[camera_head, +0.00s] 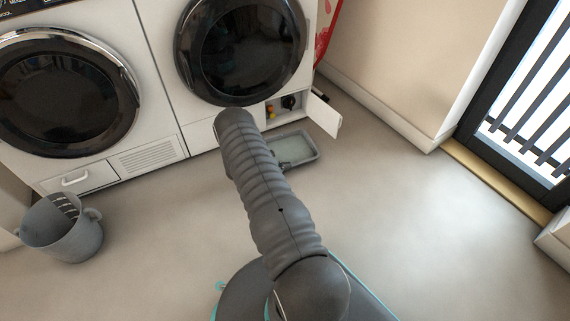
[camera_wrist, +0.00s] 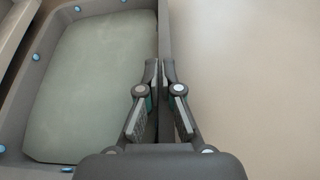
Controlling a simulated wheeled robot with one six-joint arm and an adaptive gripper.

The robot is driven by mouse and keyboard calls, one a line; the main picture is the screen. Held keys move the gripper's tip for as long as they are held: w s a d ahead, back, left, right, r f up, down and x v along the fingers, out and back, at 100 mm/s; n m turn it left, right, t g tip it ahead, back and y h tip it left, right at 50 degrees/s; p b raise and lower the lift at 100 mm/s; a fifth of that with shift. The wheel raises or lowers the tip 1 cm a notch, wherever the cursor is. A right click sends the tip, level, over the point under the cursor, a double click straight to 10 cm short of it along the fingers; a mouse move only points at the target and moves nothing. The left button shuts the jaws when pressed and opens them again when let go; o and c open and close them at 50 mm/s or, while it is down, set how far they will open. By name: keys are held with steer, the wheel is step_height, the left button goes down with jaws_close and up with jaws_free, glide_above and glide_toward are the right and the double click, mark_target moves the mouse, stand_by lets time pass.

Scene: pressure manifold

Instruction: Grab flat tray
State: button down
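The flat tray (camera_head: 297,149) is a shallow grey tray with a pale grey-green inside. It lies on the floor in front of the right-hand machine, below the small open hatch. My arm hides its left part in the head view. In the wrist view the tray (camera_wrist: 95,85) fills the left side, with small blue dots along its rim. My gripper (camera_wrist: 161,72) has its two fingers close together, one on each side of the tray's right wall, and looks shut on it. My gripper is hidden behind my arm in the head view.
Two white front-loading machines (camera_head: 160,70) stand along the back. The right one's small hatch door (camera_head: 323,116) hangs open just above and right of the tray. A grey basket (camera_head: 63,229) stands at the left. The floor to the right is clear up to the wall and glazed door.

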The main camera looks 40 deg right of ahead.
steer(key=shift+r+p, duration=0.35)
steer(key=shift+r, duration=1.55)
steer(key=shift+s+r, duration=0.1)
steer(key=shift+r, duration=0.1)
steer(key=s+a+r+p, duration=0.2)
steer(key=s+a+r, duration=0.4)
steer(key=s, duration=0.3)
steer(key=shift+s+a+r, duration=0.2)
steer(key=shift+r, duration=0.15)
